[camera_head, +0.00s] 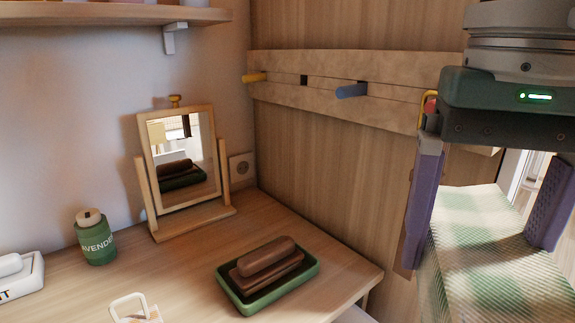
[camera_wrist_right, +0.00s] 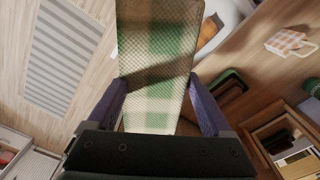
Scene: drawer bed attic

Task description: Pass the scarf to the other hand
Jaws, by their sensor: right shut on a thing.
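The scarf (camera_head: 490,265) is a green and cream checked cloth at the right edge of the head view. My right gripper (camera_head: 476,252) is shut on it, with one purple finger at each side of the cloth. The scarf hangs down past the fingers and its lower end is cut off by the frame. In the right wrist view the scarf (camera_wrist_right: 156,50) runs between the two fingers and out past the top edge. My left gripper is in neither view.
A peg rail (camera_head: 410,75) is on the wall behind the right gripper. A shelf (camera_head: 110,14) juts out upper left.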

